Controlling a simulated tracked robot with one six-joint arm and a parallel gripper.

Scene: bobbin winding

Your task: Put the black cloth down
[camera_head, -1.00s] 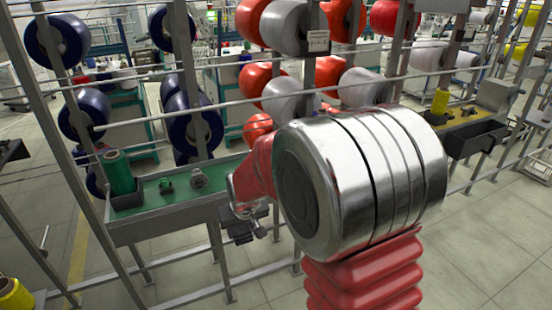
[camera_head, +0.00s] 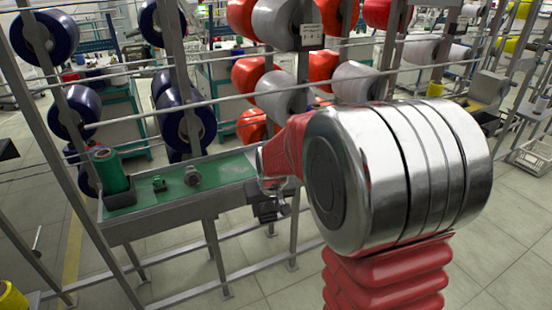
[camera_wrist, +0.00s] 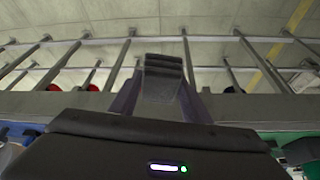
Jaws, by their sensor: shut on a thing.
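My gripper (camera_head: 272,208) points down at the right part of the long grey bench tray, partly hidden by my red and silver arm. It is shut on a small dark piece, which appears to be the black cloth (camera_head: 265,214), low in front of the tray's front edge. In the wrist view, the dark ridged piece (camera_wrist: 164,66) shows between the fingertips, above the floor. Its full shape cannot be told.
The grey tray (camera_head: 150,224) with a green bed carries a green yarn cone (camera_head: 111,172) and two small fittings. Grey posts and rails stand around it. Blue, red and white bobbins hang behind. The floor in front is clear.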

